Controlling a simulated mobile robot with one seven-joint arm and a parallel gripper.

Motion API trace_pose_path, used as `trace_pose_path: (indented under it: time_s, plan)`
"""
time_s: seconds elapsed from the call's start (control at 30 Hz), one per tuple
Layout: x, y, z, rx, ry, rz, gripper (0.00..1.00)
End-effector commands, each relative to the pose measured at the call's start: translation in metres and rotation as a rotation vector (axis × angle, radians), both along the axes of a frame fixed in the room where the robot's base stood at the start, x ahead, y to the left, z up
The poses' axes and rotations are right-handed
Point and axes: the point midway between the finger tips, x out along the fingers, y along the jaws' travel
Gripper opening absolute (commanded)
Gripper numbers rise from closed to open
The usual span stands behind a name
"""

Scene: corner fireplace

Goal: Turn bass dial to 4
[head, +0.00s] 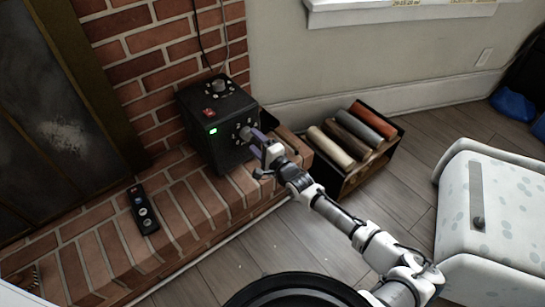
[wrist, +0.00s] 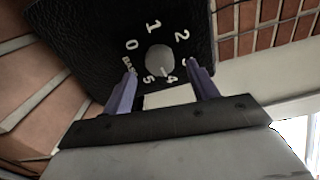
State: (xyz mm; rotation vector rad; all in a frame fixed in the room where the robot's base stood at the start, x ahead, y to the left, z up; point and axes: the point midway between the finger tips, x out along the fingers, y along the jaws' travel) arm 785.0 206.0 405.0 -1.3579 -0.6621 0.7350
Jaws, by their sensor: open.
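The black speaker box (head: 205,150) stands on the brick hearth, with a front dial (head: 246,132) facing my gripper. In the wrist view this bass dial (wrist: 160,59) is a round grey knob ringed by the numbers 0 to 5, with "BASS" lettered at the lower left. A faint mark at the knob's lower edge seems to point near 4, but I cannot read it surely. My gripper (wrist: 160,70) is open, its purple fingers to the left and right of the knob, with gaps showing. Whether the fingertips reach the knob's depth is unclear.
A black remote (head: 143,210) lies on the hearth. Wooden floor lies open.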

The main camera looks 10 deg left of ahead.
Motion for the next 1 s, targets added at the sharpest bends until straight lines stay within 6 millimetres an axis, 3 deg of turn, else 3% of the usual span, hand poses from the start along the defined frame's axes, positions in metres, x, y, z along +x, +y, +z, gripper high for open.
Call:
trace_pose_path:
  time_s: [0.2, 0.43, 0.63, 1.0]
  plan:
    - [-0.03, -0.041, 0.002, -0.002, -0.001, -0.003, 0.59]
    - [-0.056, -0.074, 0.001, -0.002, 0.0, -0.003, 0.59]
    - [-0.067, -0.085, 0.001, 0.001, 0.0, 0.0, 0.59]
    - [-0.067, -0.086, 0.0, 0.001, 0.001, 0.0, 0.59]
